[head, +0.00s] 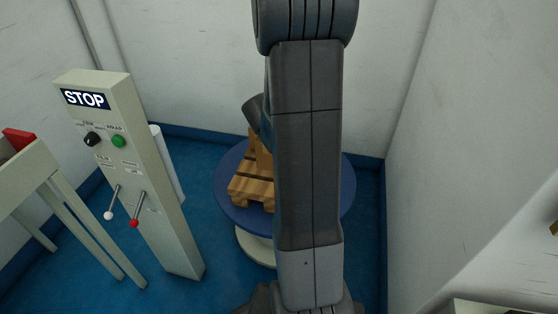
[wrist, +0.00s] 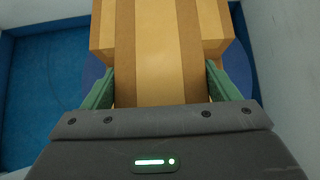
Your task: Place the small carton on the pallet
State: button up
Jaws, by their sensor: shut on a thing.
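My gripper (wrist: 160,80) has its two green fingers on either side of the small carton (wrist: 160,50), shut on it. The carton is tan with a paler band down its middle. In the head view a thin upright part of the carton (head: 261,152) shows left of my arm, over the pallet. The wooden pallet (head: 251,188) lies on a round blue table, its right side hidden behind my arm. Pallet wood (wrist: 103,35) also shows on both sides of the carton in the wrist view. I cannot tell whether the carton touches the pallet. My fingers are hidden in the head view.
The round blue table (head: 232,208) stands on a pale pedestal near the back corner. A STOP control post (head: 150,200) with two levers stands to its left. A pale bench (head: 30,180) with a red item is at far left. White walls close in behind and right.

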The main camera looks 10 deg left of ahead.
aim_at(264, 159)
notch_tip(264, 159, down, 11)
jog(key=b, duration=0.6)
jog(key=shift+f, duration=0.25)
jog(key=o, duration=2)
jog(key=shift+c, duration=0.2)
jog(key=shift+s+r, duration=0.2)
jog(key=shift+r, duration=0.25)
jog(key=p+v, duration=0.4)
jog(key=v, duration=0.6)
jog(key=shift+s+r, duration=0.4)
jog(key=shift+s, duration=0.2)
